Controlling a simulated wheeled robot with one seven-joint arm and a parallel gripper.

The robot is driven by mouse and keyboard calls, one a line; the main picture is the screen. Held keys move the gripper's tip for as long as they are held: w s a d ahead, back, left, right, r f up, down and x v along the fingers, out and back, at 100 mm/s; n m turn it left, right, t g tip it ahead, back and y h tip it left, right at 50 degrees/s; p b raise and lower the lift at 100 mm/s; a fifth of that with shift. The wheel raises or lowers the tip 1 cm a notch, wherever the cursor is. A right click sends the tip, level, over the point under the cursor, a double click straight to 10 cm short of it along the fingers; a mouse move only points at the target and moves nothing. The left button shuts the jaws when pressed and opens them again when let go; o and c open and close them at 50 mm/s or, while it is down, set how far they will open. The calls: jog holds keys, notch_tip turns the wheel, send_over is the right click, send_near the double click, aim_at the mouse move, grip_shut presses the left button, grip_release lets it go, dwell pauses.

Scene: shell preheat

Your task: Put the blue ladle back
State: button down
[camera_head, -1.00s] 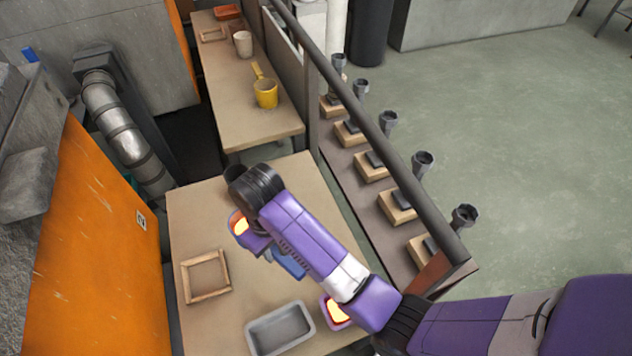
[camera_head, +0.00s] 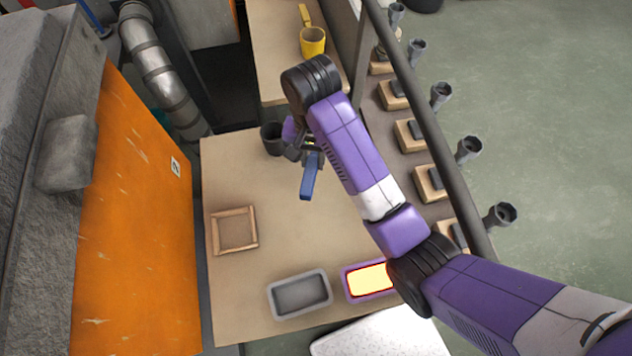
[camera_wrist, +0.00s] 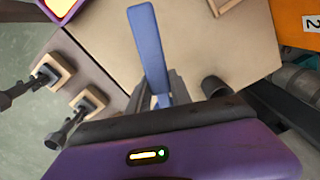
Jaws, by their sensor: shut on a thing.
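The blue ladle (camera_head: 310,178) is in my gripper (camera_head: 311,144), above the back part of the near table (camera_head: 280,220). In the head view its blue handle hangs toward the front of the table; the bowl is hidden by my arm and gripper. In the wrist view the blue handle (camera_wrist: 149,45) rises from between the fingers (camera_wrist: 165,92), which are shut on it. A dark grey cup (camera_head: 272,138) stands just left of my gripper, at the table's back edge. It also shows in the wrist view (camera_wrist: 213,87).
A wooden square frame (camera_head: 216,235) lies at the table's left. A grey tray (camera_head: 300,312) and a purple tray with glowing contents (camera_head: 345,286) sit at the front. A yellow ladle (camera_head: 312,43) stands on the far table. A rail (camera_head: 430,115) runs along the right. The table's middle is clear.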

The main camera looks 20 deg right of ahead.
jog(key=shift+a+f+b, duration=0.1)
jog(key=shift+f+b, duration=2)
jog(key=shift+f, duration=7.1)
jog(key=shift+f, duration=0.2)
jog(key=c, duration=1.2)
grip_release()
jog(key=shift+o, duration=0.2)
notch_tip(320, 180, up, 12)
jog(key=shift+r, duration=0.2)
